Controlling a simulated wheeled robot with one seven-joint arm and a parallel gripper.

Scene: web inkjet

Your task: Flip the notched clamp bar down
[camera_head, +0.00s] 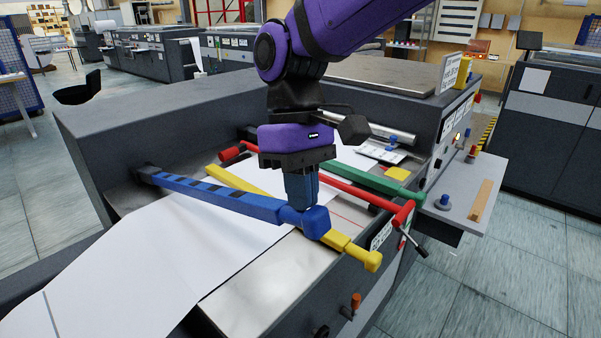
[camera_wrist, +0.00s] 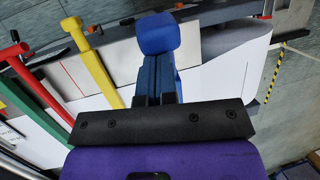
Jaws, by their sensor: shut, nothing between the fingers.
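A blue clamp bar (camera_head: 235,200) with dark notch-like marks runs from a pivot at the left of the machine to a thick blue end at the right. It slants over the white paper, and I cannot tell its height above the bed. My gripper (camera_head: 303,205) has its dark blue fingers together, pointing down beside the bar's thick end. In the wrist view my gripper (camera_wrist: 156,60) is shut, with the blue bar end (camera_wrist: 157,33) right at its fingertips. Whether they touch is unclear. Much of the bar is hidden behind the fingers in that view.
A yellow bar (camera_head: 340,242), a red bar (camera_head: 365,193) with a black handle and a green bar (camera_head: 375,184) lie alongside. White paper (camera_head: 130,260) spreads over the bed to the left. A side shelf (camera_head: 460,205) holds small parts at the right.

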